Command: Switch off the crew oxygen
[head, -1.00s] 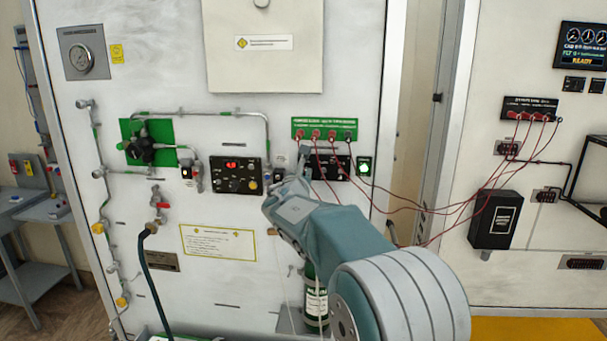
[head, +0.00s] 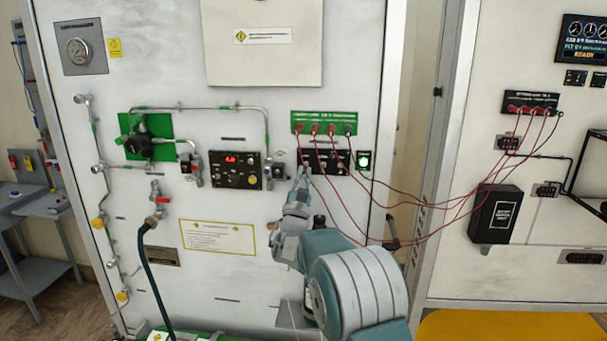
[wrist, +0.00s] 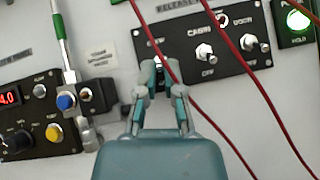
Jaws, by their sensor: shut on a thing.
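A black switch panel (wrist: 232,48) shows in the wrist view with toggle switches in a row. The middle toggle (wrist: 205,52) is labelled CABIN above and OFF below, and the right toggle (wrist: 250,42) has its own label. The left toggle (wrist: 159,62) is mostly hidden between my fingertips, and its label is too covered to read. My gripper (wrist: 161,75) is shut on this left toggle. In the head view, my gripper (head: 302,174) is at the left end of the same black panel (head: 330,162), under the green sign.
Red cables (head: 345,205) hang across the panel and beside my gripper. A green-lit button (wrist: 297,20) is to the right. A control box with a red display (head: 235,172) and a small blue-knobbed valve (wrist: 66,102) are to the left.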

